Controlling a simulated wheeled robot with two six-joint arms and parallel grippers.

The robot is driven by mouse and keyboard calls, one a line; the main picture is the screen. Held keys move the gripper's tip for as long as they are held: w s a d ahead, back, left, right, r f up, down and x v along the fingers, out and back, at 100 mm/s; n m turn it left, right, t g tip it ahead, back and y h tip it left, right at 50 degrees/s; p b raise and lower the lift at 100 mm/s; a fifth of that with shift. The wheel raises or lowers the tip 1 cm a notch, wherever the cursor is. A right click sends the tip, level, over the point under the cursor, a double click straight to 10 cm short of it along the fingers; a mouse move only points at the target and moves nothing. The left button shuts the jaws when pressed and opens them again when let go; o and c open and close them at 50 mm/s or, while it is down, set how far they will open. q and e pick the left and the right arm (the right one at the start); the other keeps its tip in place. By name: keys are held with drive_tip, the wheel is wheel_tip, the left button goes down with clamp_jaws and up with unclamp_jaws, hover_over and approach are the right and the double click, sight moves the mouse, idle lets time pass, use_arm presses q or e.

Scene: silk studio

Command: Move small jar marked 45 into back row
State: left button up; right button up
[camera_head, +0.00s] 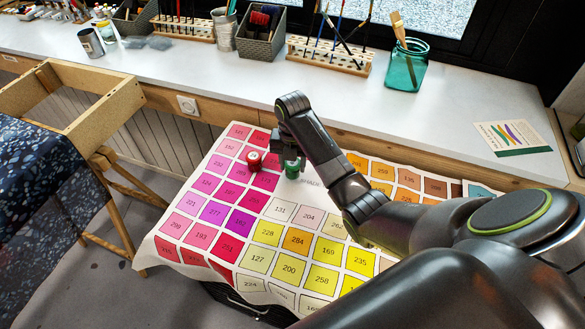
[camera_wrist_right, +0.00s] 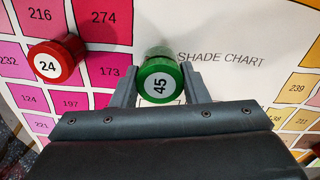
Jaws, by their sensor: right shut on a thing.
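The small green jar marked 45 (camera_head: 292,170) is at my right gripper (camera_head: 289,150), over the shade chart cloth (camera_head: 310,183) near its title. In the right wrist view the green jar (camera_wrist_right: 159,78) shows its white lid label between the two fingers of my right gripper (camera_wrist_right: 159,88), which is shut on it. I cannot tell whether the jar touches the cloth or hangs just above it. A red jar marked 24 (camera_head: 254,161) stands just left of it on the pink squares, and it also shows in the right wrist view (camera_wrist_right: 52,60). My left gripper is out of view.
No back row of small jars is clear to me. A wooden frame (camera_head: 122,98) stands at left.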

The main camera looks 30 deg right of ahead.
sight(292, 163)
drive_tip(key=shift+f, duration=0.85)
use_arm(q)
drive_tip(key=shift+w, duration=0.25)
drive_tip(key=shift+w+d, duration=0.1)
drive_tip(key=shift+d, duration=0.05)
use_arm(e)
drive_tip(key=shift+f, duration=0.15)
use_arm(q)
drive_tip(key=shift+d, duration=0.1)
use_arm(e)
drive_tip(key=o, duration=1)
wheel_tip(292, 163, up, 6)
drive_tip(key=shift+f, duration=0.2)
wheel_tip(292, 163, up, 4)
drive_tip(key=p, duration=0.3)
drive_tip(key=shift+r+p, duration=0.25)
drive_tip(key=shift+p, duration=0.05)
use_arm(q)
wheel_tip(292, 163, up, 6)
drive_tip(key=p, duration=0.2)
use_arm(e)
drive_tip(key=shift+r, duration=1.1)
drive_tip(key=shift+s+f, duration=0.1)
